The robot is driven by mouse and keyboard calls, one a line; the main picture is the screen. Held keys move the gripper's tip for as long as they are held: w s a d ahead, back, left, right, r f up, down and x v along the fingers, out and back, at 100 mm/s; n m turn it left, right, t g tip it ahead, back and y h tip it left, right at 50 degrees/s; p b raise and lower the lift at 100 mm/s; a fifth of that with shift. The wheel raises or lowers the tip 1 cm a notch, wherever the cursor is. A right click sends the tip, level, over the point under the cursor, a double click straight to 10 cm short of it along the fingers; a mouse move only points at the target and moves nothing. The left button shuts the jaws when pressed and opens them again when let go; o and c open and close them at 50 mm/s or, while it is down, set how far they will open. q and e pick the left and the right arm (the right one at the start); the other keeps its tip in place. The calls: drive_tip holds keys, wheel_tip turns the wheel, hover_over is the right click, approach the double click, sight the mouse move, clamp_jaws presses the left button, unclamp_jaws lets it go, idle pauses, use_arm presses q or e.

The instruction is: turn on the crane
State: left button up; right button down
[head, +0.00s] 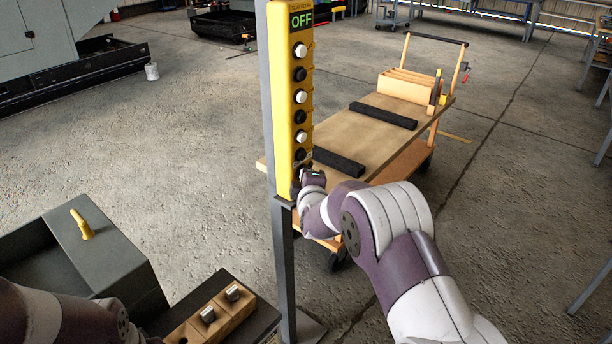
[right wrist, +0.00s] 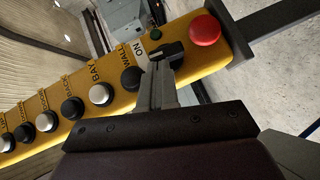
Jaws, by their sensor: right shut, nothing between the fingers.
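The yellow crane control box (head: 282,100) hangs upright on a grey post, with a column of white and black buttons and a display (head: 301,19) reading OFF. In the right wrist view the box shows a red mushroom button (right wrist: 205,30), a black knob (right wrist: 172,50) beside an ON label (right wrist: 138,48), and a small green part (right wrist: 155,34). My right gripper (right wrist: 160,70) is shut and empty, its fingertips at the black knob; I cannot tell whether they touch it. In the head view my right gripper (head: 299,180) is at the box's lower end, hiding the knob. My left gripper is out of view.
A wooden-topped cart (head: 355,130) with black strips stands behind the post. The grey post (head: 284,260) runs down to the floor. A dark box with a yellow handle (head: 82,224) and a wooden block (head: 205,325) with metal pieces are at lower left.

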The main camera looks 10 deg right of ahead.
drive_tip(key=shift+w+d+r+m+g+y+p, duration=0.15)
drive_tip(key=shift+r+m+g+y+p, duration=0.15)
drive_tip(key=shift+m+g+p, duration=0.25)
idle(0.4)
drive_tip(key=shift+d+r+p, duration=0.1)
drive_tip(key=shift+r+p, duration=0.05)
drive_tip(key=shift+p, duration=0.3)
idle(2.7)
